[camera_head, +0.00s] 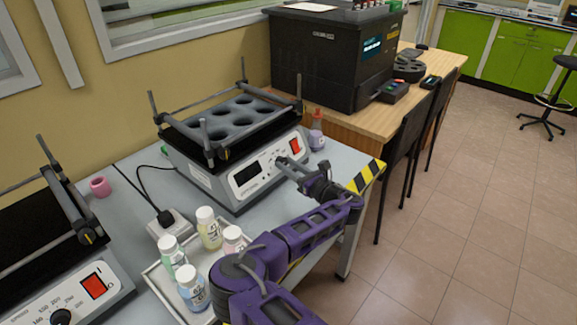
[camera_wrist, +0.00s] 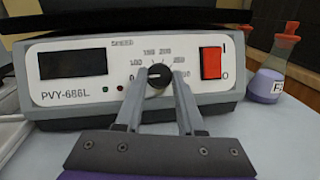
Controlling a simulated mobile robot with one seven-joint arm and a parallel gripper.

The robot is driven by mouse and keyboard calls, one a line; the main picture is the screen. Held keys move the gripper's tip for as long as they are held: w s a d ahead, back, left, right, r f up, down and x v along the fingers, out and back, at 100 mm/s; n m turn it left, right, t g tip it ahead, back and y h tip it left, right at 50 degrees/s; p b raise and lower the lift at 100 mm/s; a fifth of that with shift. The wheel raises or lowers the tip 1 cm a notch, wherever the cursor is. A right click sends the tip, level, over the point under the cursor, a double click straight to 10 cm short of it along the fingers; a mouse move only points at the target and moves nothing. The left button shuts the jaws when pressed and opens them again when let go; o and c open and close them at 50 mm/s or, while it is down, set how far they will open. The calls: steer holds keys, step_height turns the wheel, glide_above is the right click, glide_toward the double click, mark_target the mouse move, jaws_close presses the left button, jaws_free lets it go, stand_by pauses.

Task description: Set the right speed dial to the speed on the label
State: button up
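The right shaker (camera_head: 215,182) is a grey machine with a white front panel, a dark display and a red switch. Its black speed dial (camera_wrist: 158,77) sits mid-panel in the wrist view, inside an arc of printed numbers. My gripper (camera_wrist: 160,76) points at the panel with one finger on each side of the dial. The fingers look apart, with the dial between their tips; I cannot tell if they touch it. In the head view my gripper (camera_head: 283,170) is at the panel and covers part of the dial area. The exact dial setting is unclear.
Several capped, labelled bottles (camera_head: 208,228) stand at a white tray (camera_head: 156,275); their labels are too small to read. The left shaker (camera_head: 105,262) has its own dial (camera_head: 60,317). A flask (camera_wrist: 270,75) stands right of the right shaker. A power socket block (camera_head: 168,222) lies nearby.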

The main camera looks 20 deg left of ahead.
jaws_close()
